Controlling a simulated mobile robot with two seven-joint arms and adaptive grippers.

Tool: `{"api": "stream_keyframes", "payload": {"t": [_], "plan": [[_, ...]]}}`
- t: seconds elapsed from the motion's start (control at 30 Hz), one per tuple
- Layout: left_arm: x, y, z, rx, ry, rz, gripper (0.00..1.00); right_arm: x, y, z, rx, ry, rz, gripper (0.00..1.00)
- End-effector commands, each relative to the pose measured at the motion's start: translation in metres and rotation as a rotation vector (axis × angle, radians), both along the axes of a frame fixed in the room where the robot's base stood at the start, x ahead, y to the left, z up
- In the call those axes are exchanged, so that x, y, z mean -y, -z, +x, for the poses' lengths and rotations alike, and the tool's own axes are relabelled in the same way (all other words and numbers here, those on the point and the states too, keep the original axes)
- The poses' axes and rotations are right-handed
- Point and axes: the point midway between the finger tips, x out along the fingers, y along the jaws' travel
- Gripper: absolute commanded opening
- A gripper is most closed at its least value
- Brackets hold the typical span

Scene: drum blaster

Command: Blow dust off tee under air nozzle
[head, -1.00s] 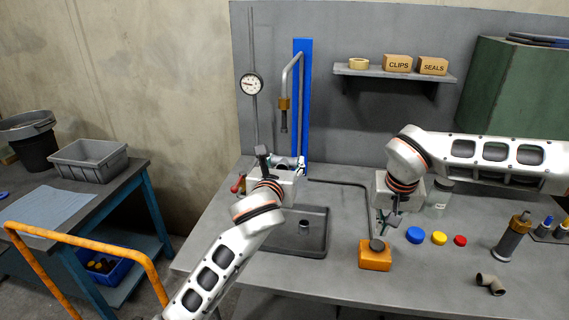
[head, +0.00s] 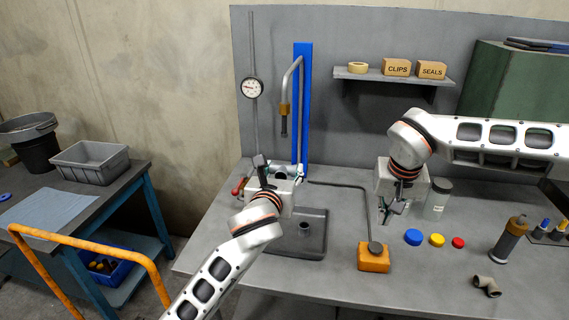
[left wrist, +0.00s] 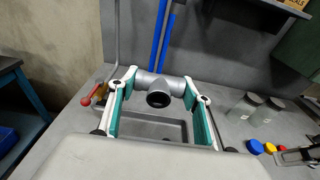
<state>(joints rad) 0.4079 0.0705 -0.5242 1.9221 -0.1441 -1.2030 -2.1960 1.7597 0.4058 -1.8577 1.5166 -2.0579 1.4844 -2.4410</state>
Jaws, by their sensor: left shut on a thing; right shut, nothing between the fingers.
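A grey pipe tee (left wrist: 160,92) is between the teal-padded fingers of my left gripper (left wrist: 160,100) in the left wrist view, one opening facing the camera. In the head view my left gripper (head: 288,170) is over the back of the grey tray (head: 312,240), and the tee is mostly hidden there. The air nozzle (head: 284,122) hangs from a bent pipe on a blue post (head: 302,75), higher in the picture than the left gripper. My right gripper (head: 386,214) is shut and empty, above the bench behind the orange box (head: 373,261) with its dark round knob (head: 375,246).
A red-handled valve (head: 239,186) sits left of my left gripper. A clear jar (head: 438,198) stands right of my right gripper. Blue (head: 413,237), yellow (head: 437,240) and red (head: 458,242) caps lie to the right. A grey elbow (head: 487,286) lies near the front edge.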

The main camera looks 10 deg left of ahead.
Motion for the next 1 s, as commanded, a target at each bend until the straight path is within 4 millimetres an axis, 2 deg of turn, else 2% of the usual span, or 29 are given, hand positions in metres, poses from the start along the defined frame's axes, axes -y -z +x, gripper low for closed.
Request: {"api": "stream_keyframes", "payload": {"t": [0.1, 0.5, 0.8, 1.0], "plan": [[0.0, -0.004, -0.011, 0.002, 0.0, 0.0, 0.18, 0.0, -0.014, 0.0, 0.004, 0.0, 0.0, 0.0], [0.0, -0.002, -0.047, 0.0, 0.001, 0.001, 0.18, 0.0, -0.042, 0.0, 0.007, 0.0, 0.0, 0.0], [0.0, -0.002, -0.074, 0.0, 0.001, -0.001, 0.18, 0.0, -0.057, 0.0, 0.005, 0.0, 0.0, 0.0], [0.0, -0.001, -0.081, 0.001, 0.0, -0.001, 0.18, 0.0, -0.06, 0.0, 0.004, 0.0, 0.0, 0.0]]}}
